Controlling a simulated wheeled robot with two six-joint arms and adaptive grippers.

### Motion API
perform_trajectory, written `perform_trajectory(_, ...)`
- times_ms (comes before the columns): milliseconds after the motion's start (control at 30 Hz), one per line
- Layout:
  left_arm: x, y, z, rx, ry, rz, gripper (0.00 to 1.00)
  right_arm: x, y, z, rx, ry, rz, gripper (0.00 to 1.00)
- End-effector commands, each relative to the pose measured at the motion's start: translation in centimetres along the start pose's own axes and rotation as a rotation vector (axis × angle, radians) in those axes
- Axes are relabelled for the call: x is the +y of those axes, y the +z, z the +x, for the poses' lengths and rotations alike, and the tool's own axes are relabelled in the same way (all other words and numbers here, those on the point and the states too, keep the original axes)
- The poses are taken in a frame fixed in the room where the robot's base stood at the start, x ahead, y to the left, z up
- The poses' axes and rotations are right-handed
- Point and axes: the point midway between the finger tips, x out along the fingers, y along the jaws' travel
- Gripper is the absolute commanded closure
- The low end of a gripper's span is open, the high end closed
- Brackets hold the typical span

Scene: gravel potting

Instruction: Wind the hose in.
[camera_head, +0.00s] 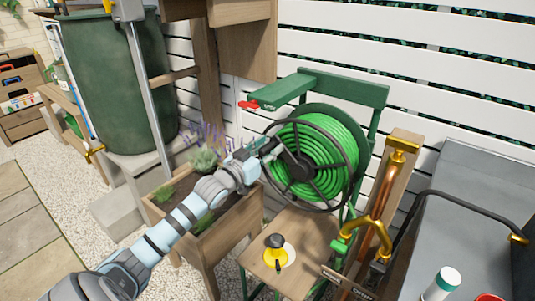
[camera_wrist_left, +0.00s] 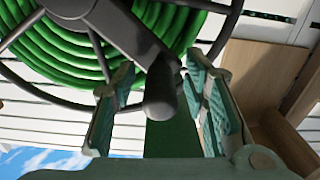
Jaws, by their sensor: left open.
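The green hose (camera_head: 335,145) is coiled on a dark reel (camera_head: 302,165) in a green frame by the white fence. The coils also show at the top left of the left wrist view (camera_wrist_left: 60,45). A dark crank arm (camera_wrist_left: 125,35) ends in a rounded handle (camera_wrist_left: 161,95). My left gripper (camera_head: 264,148) is at the reel's left side. In the left wrist view its two fingers stand apart on either side of the handle, and it is open. I cannot tell whether a finger touches the handle. My right gripper is not in view.
A wooden planter (camera_head: 215,240) with lavender stands below my left arm. A yellow and black object (camera_head: 275,255) is on a wooden stand. Brass pipework (camera_head: 375,225) rises at right, beside a grey worktop (camera_head: 475,190).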

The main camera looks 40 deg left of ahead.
Motion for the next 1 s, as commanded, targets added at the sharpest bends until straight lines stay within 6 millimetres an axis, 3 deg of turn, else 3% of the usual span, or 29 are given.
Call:
perform_trajectory(133, 0.0, -0.1, 0.0, 0.001, 0.000, 0.000, 0.61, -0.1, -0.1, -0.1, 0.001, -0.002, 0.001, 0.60)
perform_trajectory(400, 0.0, -0.1, 0.0, 0.001, 0.000, 0.000, 1.00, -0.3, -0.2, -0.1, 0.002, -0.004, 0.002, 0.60)
perform_trajectory(767, 0.0, 0.1, 0.1, 0.001, 0.002, -0.010, 1.00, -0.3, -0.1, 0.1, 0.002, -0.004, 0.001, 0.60)
perform_trajectory(1000, 0.2, 0.9, 0.6, 0.001, 0.016, -0.083, 1.00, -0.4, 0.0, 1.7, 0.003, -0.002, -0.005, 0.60)
